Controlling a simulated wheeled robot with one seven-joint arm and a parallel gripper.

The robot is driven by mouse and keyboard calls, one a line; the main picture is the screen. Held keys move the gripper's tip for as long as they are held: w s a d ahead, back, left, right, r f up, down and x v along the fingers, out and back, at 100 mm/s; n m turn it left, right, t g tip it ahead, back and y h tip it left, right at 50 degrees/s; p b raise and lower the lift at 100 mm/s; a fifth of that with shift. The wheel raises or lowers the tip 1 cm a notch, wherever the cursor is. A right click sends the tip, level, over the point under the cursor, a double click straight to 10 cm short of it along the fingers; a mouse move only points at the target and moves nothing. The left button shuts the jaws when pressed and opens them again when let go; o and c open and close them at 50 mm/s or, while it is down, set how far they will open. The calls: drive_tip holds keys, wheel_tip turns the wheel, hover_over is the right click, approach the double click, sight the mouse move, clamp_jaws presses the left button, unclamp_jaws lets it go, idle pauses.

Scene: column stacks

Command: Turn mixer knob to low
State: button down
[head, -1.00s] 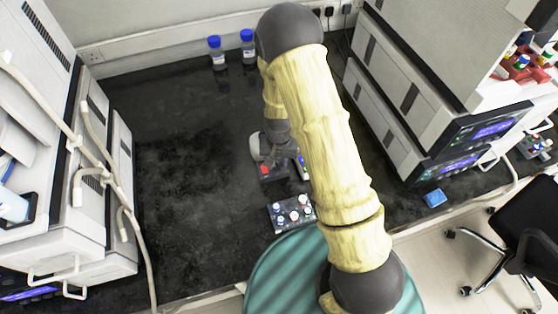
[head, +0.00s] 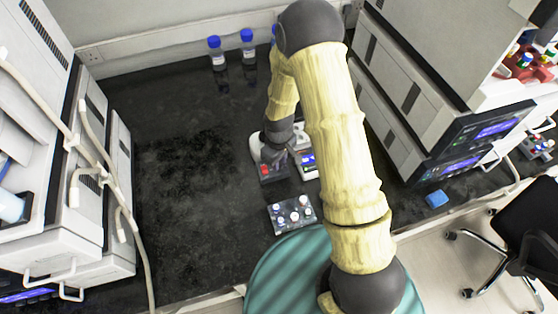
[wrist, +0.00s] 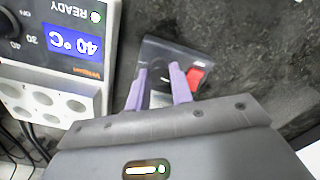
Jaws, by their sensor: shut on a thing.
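The mixer is a small dark box with a red switch, standing on the black bench near the middle of the head view (head: 272,172). In the wrist view, its dark top (wrist: 160,52) and the red switch (wrist: 196,77) show just beyond my fingers. My gripper (wrist: 162,82) is over the mixer, its two purple fingers a little apart and closed on the mixer knob. The knob is mostly hidden between the fingers, so its pointer and setting cannot be read. In the head view, my gripper (head: 280,155) partly covers the mixer.
A white heating block (wrist: 52,75) reading 40 °C and READY stands close beside the mixer. A tray of small vials (head: 291,214) lies nearer me. Blue-capped bottles (head: 247,50) stand at the back wall. The bench at left is clear.

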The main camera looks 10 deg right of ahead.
drive_tip(key=shift+n, duration=1.4)
drive_tip(key=c, duration=1.2)
unclamp_jaws()
drive_tip(key=shift+c, duration=0.2)
drive_tip(key=shift+r, duration=0.1)
wheel_tip(320, 180, up, 17)
drive_tip(key=shift+r, duration=0.1)
drive_tip(key=s+d+r+m+t, duration=0.1)
drive_tip(key=s+d+r+m, duration=0.1)
drive_tip(key=s+d+m, duration=0.2)
drive_tip(key=s+d+r+m+t, duration=0.1)
drive_tip(key=s+d+r+m, duration=0.2)
drive_tip(key=s+d+m, duration=0.2)
drive_tip(key=s+m, duration=0.2)
drive_tip(key=s, duration=0.1)
drive_tip(key=shift+s+d+r+t, duration=0.2)
drive_tip(key=shift+r+t, duration=0.05)
drive_tip(key=shift+t, duration=0.05)
